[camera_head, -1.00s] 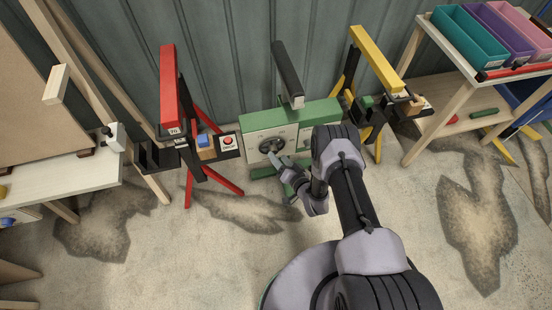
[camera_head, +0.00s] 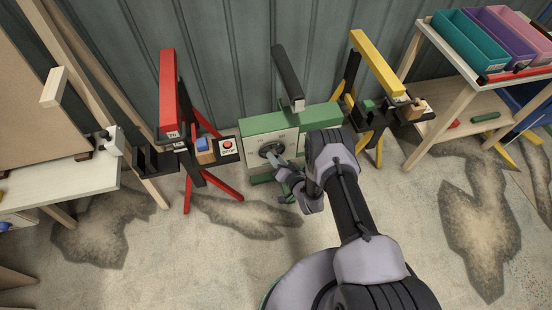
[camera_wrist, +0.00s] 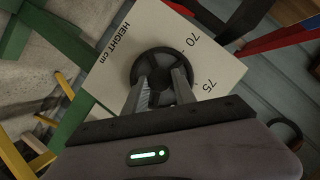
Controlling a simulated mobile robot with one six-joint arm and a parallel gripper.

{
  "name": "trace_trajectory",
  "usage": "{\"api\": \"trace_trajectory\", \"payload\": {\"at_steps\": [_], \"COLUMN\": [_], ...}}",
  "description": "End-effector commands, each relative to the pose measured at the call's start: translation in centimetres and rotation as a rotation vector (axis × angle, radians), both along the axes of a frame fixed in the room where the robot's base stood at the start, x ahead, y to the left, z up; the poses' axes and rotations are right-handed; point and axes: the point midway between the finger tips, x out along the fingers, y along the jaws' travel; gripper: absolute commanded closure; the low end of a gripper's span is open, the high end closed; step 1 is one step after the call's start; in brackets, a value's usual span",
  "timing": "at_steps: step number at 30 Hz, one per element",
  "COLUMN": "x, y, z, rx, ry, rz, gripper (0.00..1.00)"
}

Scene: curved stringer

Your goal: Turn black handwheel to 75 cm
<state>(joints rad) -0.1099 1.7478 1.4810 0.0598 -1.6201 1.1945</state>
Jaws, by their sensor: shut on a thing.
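The black handwheel (camera_wrist: 160,53) sits on a pale plate (camera_wrist: 122,62) printed "HEIGHT cm" with the marks 70 and 75. In the head view the handwheel (camera_head: 266,149) is on the front of the green stand (camera_head: 262,127), partly covered by my gripper. My gripper (camera_wrist: 161,80) is shut on the handwheel, its two fingers reaching over the wheel's lower part in the wrist view. My gripper also shows in the head view (camera_head: 272,158), reaching in from the right. I cannot make out a pointer or which mark is set.
A red stand (camera_head: 169,95) with a red button (camera_head: 227,145) stands close on the left. A yellow stand (camera_head: 378,62) stands on the right. A wooden bench (camera_head: 70,185) is at far left, and a shelf with coloured bins (camera_head: 470,38) at far right. Floor in front is clear.

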Motion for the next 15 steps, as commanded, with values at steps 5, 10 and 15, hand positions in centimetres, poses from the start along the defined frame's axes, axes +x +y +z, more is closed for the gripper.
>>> {"api": "trace_trajectory", "payload": {"at_steps": [5, 10, 15], "x": [-0.07, -0.15, -0.21], "y": [0.06, 0.18, 0.31], "z": [0.18, 0.3, 0.35], "rx": [-0.055, -0.168, -0.319], "ry": [-0.015, -0.047, -0.09], "rz": [0.001, 0.001, 0.002], "gripper": [1.0, 1.0, 1.0]}}
